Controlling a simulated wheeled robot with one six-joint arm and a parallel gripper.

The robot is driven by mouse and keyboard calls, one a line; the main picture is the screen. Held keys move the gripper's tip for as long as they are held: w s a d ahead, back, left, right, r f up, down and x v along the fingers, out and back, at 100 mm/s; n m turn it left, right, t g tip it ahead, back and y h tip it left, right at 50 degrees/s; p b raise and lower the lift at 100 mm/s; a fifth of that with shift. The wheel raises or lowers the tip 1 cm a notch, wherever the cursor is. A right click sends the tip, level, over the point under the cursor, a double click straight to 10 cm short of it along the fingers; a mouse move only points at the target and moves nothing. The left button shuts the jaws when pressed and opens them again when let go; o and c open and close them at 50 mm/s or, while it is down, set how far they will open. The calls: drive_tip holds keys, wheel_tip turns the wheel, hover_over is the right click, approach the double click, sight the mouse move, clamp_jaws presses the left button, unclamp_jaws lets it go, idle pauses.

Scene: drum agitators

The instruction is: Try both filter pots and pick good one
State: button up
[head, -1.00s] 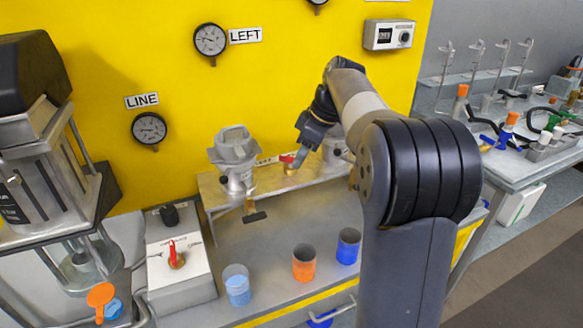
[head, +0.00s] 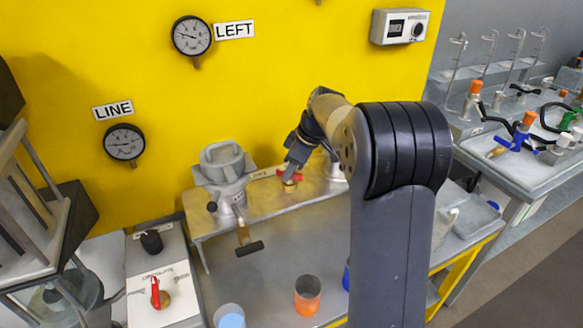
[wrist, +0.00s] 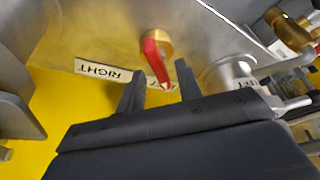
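The left filter pot (head: 222,168) is a grey metal pot on the bench shelf, with a brass outlet and dark cross handle below. The right filter pot (head: 335,170) is mostly hidden behind my arm. Between them is a brass valve with a red handle (head: 290,175), also seen in the wrist view (wrist: 157,62). My gripper (head: 296,160) is over this valve. In the wrist view my gripper (wrist: 160,86) has its two fingers apart, with the red handle's end between them. I see gaps beside the handle.
LEFT gauge (head: 191,36) and LINE gauge (head: 124,143) hang on the yellow wall. A control box with a red lever (head: 155,292) stands at left. A pale blue cup (head: 229,317), an orange cup (head: 308,295) and a dark blue cup (head: 346,276), partly hidden, stand in front.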

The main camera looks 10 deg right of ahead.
drive_tip(key=shift+c, duration=0.5)
clamp_jaws()
drive_tip(key=shift+m, duration=0.3)
drive_tip(key=m+t, duration=0.1)
drive_tip(key=m, duration=0.1)
drive_tip(key=shift+s+a+m+h+b, duration=0.1)
drive_tip(key=shift+a+m+h+b, duration=0.05)
drive_tip(key=shift+m+h+b, duration=0.25)
drive_tip(key=m+h, duration=0.1)
drive_tip(key=m, duration=0.1)
drive_tip(key=m+t, duration=0.1)
drive_tip(key=m, duration=0.2)
drive_tip(key=shift+a+h+p, duration=0.15)
drive_tip(key=shift+h+p, duration=0.2)
drive_tip(key=shift+h, duration=0.05)
drive_tip(key=m+h, duration=0.1)
drive_tip(key=m, duration=0.2)
drive_tip(key=m+h, duration=0.1)
drive_tip(key=m, duration=0.1)
drive_tip(key=shift+a+m, duration=0.15)
drive_tip(key=shift+m, duration=0.25)
drive_tip(key=shift+m+g+h, duration=0.3)
drive_tip(key=shift+m+h, duration=0.5)
drive_tip(key=shift+m, duration=1)
